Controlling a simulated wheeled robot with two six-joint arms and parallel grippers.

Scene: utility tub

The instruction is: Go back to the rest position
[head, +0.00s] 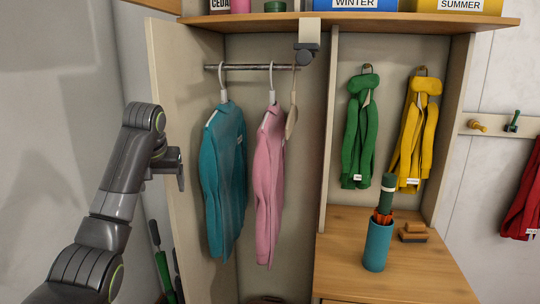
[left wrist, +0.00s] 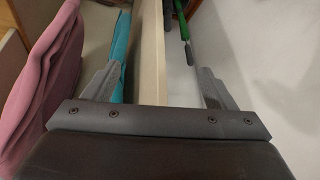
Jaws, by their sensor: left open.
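My left gripper (head: 172,168) is raised at the left in the head view, in front of the outer edge of the wardrobe's pale side panel (head: 172,120). In the left wrist view, the left gripper (left wrist: 160,88) has its two fingers spread wide. The panel's edge (left wrist: 152,50) shows between the fingers; I cannot tell if they touch it. Nothing is held. My right gripper is not in view.
A teal garment (head: 224,170) and a pink garment (head: 268,185) hang from the rail (head: 240,67). Green (head: 360,130) and yellow (head: 416,130) garments hang on hooks. A teal holder (head: 377,245) stands on the wooden bench (head: 400,280). Green-handled tools (head: 160,260) stand left of the panel.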

